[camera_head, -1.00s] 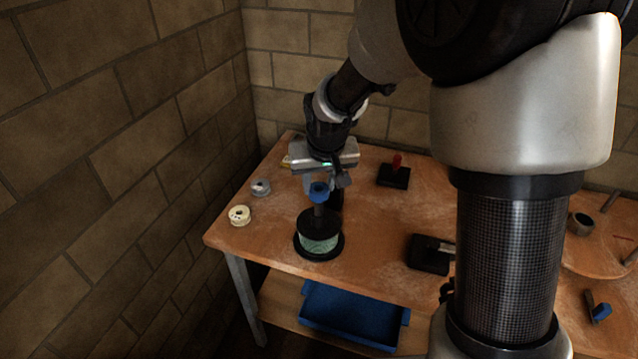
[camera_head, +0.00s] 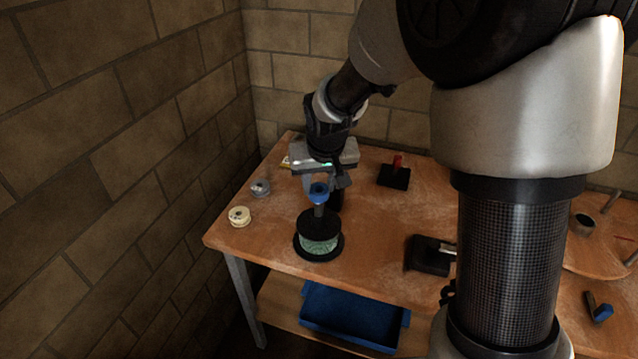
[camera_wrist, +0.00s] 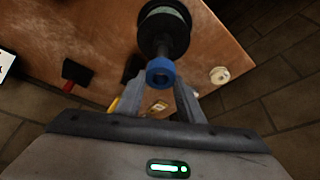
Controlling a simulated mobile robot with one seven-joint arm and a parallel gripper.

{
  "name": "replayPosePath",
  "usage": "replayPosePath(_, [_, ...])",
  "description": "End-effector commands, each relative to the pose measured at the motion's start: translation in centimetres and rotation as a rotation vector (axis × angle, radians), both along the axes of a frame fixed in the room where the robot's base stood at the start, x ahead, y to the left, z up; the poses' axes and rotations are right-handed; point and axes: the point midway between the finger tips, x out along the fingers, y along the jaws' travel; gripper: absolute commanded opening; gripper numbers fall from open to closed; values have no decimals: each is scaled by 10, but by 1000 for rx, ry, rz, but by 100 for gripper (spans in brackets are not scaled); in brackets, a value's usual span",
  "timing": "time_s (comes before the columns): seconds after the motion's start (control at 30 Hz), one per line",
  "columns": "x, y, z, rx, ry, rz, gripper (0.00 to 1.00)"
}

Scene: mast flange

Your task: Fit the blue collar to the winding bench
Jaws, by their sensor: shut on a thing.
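The blue collar (camera_head: 319,193) is a short ring at the top of the grey upright post (camera_head: 319,210) on the winding bench (camera_head: 285,259). The post rises from a black-flanged spool (camera_head: 320,245) with a pale green winding. My gripper (camera_head: 320,183) is above the post, pointing down, shut on the blue collar. In the wrist view the collar (camera_wrist: 160,72) sits between the fingertips of my gripper (camera_wrist: 160,84), in line with the post. I cannot tell whether the collar is around the post's tip or just above it.
A grey-blue spool (camera_head: 260,188) and a cream spool (camera_head: 239,216) stand at the bench's left edge. A black block with a red knob (camera_head: 397,165) is behind right, and a black fixture (camera_head: 428,258) is to the right. A blue tray (camera_head: 350,318) is on the lower shelf.

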Motion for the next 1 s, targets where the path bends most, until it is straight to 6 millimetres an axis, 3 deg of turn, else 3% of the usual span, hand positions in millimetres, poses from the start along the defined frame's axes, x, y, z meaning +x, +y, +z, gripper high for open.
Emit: replayPosePath(1.0, [0, 0, -27, 0, 0, 0, 12])
